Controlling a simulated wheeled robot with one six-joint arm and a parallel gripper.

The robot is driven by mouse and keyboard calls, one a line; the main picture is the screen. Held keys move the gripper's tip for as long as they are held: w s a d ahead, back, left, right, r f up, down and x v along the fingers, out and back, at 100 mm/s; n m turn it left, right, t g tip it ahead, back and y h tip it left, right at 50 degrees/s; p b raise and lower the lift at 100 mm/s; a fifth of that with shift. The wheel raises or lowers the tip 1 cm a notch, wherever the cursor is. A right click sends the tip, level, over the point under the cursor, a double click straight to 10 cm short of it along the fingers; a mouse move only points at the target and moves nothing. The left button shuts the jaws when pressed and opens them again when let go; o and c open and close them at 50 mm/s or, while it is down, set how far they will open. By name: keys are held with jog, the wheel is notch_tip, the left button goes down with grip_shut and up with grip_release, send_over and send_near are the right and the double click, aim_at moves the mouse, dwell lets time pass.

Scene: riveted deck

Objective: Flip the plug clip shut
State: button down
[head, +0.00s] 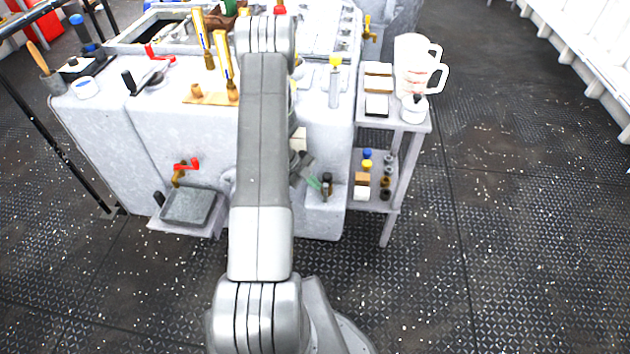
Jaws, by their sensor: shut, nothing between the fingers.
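My arm reaches forward over the grey cabinet (180,110) and hides much of its front. Part of my gripper (303,170) shows as dark grey pieces just right of the arm, low at the cabinet front. It is shut and looks empty. Just right of it is a small green piece (314,184), close to the gripper; I cannot tell if they touch. Beside that, a small dark upright fitting (327,185) stands on a low ledge. I cannot tell for sure which part is the plug clip, or how far it is open.
A grey side stand (420,127) to the right holds white jugs (410,65) on top and small fittings on its lower shelf. A red-handled tap (186,165) sits above a grey basin (188,207) at the left. Brushes (224,70) stand on the cabinet. The right floor is clear.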

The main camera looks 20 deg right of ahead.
jog(key=shift+w+d, duration=0.1)
jog(key=shift+w, duration=0.05)
dwell(0.3)
jog(key=shift+s, duration=0.2)
jog(key=shift+s+d+f+p, duration=0.1)
jog(key=shift+s+p, duration=0.1)
jog(key=shift+s, duration=0.15)
jog(key=shift+s+d+p, duration=0.1)
jog(key=shift+s+p, duration=0.05)
jog(key=shift+s, duration=0.25)
jog(key=shift+w+a+r, duration=0.1)
jog(key=shift+w+r, duration=0.1)
jog(key=shift+r, duration=0.15)
jog(key=p+v, duration=0.2)
jog(key=v, duration=1.1)
jog(key=shift+w+a, duration=0.25)
jog(key=shift+w, duration=0.1)
